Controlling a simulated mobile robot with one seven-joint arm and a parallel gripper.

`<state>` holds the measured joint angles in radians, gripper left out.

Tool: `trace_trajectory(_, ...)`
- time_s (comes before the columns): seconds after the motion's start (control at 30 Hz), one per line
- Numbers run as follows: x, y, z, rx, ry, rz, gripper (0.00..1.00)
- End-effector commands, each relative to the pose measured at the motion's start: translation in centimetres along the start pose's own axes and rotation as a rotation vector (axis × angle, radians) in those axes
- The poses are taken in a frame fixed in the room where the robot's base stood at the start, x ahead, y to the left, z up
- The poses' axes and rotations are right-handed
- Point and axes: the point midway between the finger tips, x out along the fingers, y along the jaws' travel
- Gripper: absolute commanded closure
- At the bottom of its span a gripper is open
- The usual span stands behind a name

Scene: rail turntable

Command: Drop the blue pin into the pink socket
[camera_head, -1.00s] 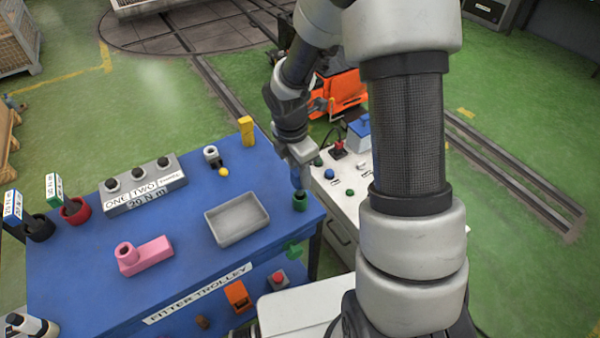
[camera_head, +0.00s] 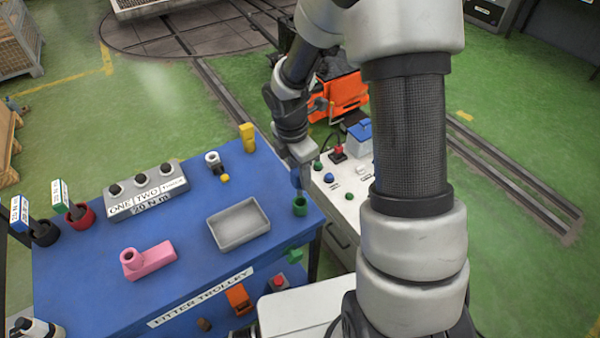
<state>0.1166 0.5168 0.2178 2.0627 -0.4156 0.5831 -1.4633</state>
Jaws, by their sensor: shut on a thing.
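The pink socket (camera_head: 158,257) is a pink block with a raised round opening at its left end, lying on the blue trolley top at the front left. My gripper (camera_head: 301,160) hangs over the right edge of the trolley, far to the right of the pink socket. It is shut on the blue pin (camera_head: 297,180), which points down and is partly hidden by the gripper. The pin is just above a green cup-like socket (camera_head: 300,206), and a small gap seems to show between them. The finger details are too small to make out.
A grey tray (camera_head: 238,243) lies between the green and pink sockets. Behind it are a grey button box (camera_head: 147,197), a small white-rimmed fitting (camera_head: 212,160) and a yellow block (camera_head: 248,137). Red and black cups hold tools at the left. A white control cabinet (camera_head: 345,200) stands to the right.

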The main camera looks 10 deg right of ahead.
Motion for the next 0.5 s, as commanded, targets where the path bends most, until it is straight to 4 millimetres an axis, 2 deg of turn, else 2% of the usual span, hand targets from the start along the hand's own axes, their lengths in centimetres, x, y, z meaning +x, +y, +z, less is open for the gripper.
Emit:
trace_trajectory(0.1, -1.4, 0.0, 0.2, 0.000, -0.001, 0.001, 0.96)
trace_trajectory(0.5, -4.2, 0.1, 0.5, 0.000, -0.001, 0.003, 0.96)
